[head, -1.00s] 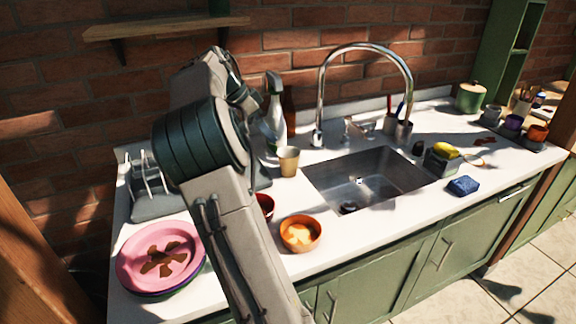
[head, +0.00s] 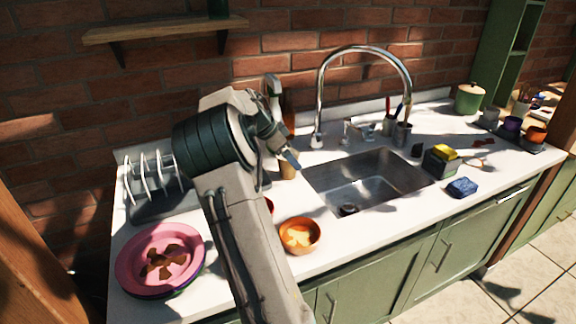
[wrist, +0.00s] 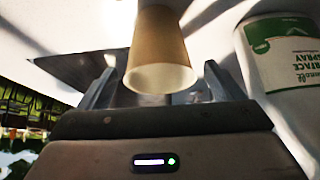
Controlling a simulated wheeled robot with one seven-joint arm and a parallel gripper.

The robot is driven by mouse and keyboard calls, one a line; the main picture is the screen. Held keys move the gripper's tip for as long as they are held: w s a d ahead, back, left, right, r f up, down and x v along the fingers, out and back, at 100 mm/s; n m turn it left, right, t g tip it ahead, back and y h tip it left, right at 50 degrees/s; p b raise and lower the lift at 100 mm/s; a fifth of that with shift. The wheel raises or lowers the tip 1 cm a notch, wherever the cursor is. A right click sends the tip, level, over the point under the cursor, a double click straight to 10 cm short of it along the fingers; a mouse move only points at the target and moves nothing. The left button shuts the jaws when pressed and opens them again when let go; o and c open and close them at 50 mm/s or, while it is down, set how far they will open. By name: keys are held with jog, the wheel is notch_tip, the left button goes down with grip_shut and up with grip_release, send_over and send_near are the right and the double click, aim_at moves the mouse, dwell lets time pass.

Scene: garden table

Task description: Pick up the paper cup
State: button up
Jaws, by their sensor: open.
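The tan paper cup (head: 287,172) stands on the white counter left of the sink, mostly hidden behind my gripper (head: 288,157) in the head view. In the wrist view the cup (wrist: 157,48) shows large, with its pale rim toward the camera. My gripper's two fingers (wrist: 157,88) are spread apart, one on each side of the cup in the picture. I see gaps between the fingers and the cup. I cannot tell how deep the cup sits between them.
A spray bottle (wrist: 285,60) stands close beside the cup. The sink (head: 378,182) with its tall faucet (head: 318,95) is to the right. An orange bowl (head: 300,236), pink plates (head: 128,262) and a dish rack (head: 150,207) are in front and left.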

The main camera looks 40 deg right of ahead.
jog(key=shift+d+f, duration=0.2)
jog(key=shift+f, duration=0.1)
jog(key=c, duration=1)
jog(key=shift+r, duration=0.15)
